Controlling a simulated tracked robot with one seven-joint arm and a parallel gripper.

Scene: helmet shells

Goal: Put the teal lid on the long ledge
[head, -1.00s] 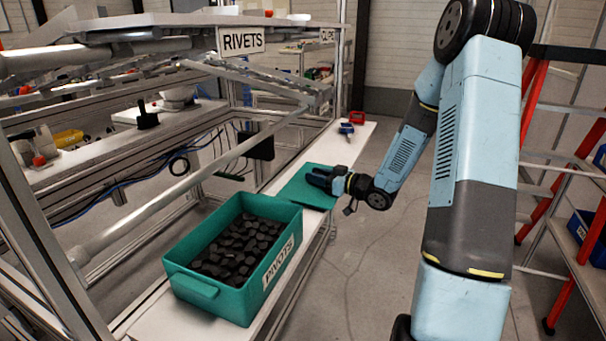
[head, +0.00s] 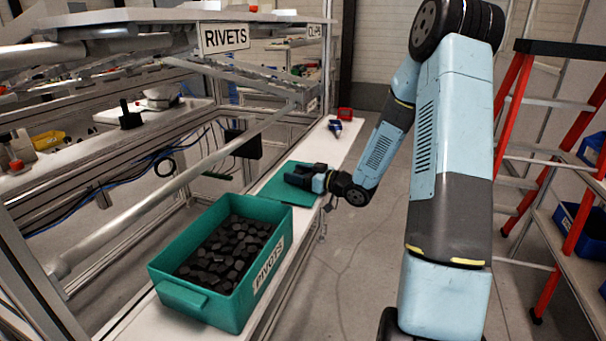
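The teal lid (head: 280,190) is a flat panel at the long white ledge (head: 325,150), just beyond a teal bin. It looks level and appears to lie on the ledge or just over it; I cannot tell if there is a gap. My gripper (head: 296,176) is over the lid's right part, reaching in from the right. Its dark fingers cover part of the lid. The view is too small to show whether the fingers are apart or closed on the lid.
The teal bin (head: 172,290) labelled PIVOTS, full of dark pieces, stands on the near ledge. A blue item (head: 335,127) and a red item (head: 345,113) sit at the far end. A metal frame (head: 150,215) runs along the left. A red ladder (head: 545,285) stands at the right.

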